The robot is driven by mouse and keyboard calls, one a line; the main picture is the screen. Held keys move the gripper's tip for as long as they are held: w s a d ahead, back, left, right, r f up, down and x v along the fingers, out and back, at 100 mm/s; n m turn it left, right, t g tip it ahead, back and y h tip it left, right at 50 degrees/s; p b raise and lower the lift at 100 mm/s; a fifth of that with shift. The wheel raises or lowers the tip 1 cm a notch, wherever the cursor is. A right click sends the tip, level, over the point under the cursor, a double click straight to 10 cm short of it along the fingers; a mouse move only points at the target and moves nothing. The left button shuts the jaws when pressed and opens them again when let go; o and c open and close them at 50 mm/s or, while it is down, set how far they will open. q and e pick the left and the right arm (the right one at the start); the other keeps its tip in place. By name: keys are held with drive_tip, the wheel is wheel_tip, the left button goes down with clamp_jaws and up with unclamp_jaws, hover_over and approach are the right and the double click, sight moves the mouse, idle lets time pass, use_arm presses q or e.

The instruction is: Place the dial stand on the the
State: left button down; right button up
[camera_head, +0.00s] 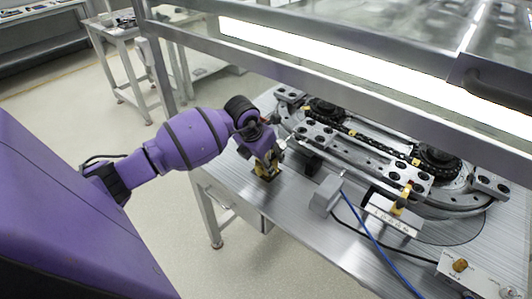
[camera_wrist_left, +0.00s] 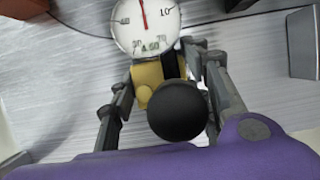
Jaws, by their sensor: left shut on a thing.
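The dial stand (camera_wrist_left: 148,78) has a round white dial with a red needle, a yellow body and a black ball-shaped knob. In the left wrist view it sits between the two grey fingers of my left gripper (camera_wrist_left: 165,85), which is shut on it. In the head view my left gripper (camera_head: 264,150) points down over the near left part of the metal table, left of the ring track (camera_head: 375,155). The yellow of the dial stand (camera_head: 266,172) shows just under the fingers. I cannot tell whether its base touches the table. My right gripper is not in view.
A grey block (camera_head: 325,196) with a blue cable and a white labelled block (camera_head: 392,214) stand in front of the track. A control box (camera_head: 474,272) is at the near right. A metal frame with a lit strip (camera_head: 380,78) hangs over the table (camera_head: 300,222). The front edge strip is clear.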

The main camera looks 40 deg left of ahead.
use_arm(q)
drive_tip(key=shift+w+f, duration=0.1)
drive_tip(key=shift+w, duration=0.05)
drive_tip(key=shift+f, duration=0.15)
drive_tip(key=c, duration=0.9)
unclamp_jaws()
drive_tip(key=shift+f, duration=0.1)
drive_tip(key=shift+v, duration=3.9)
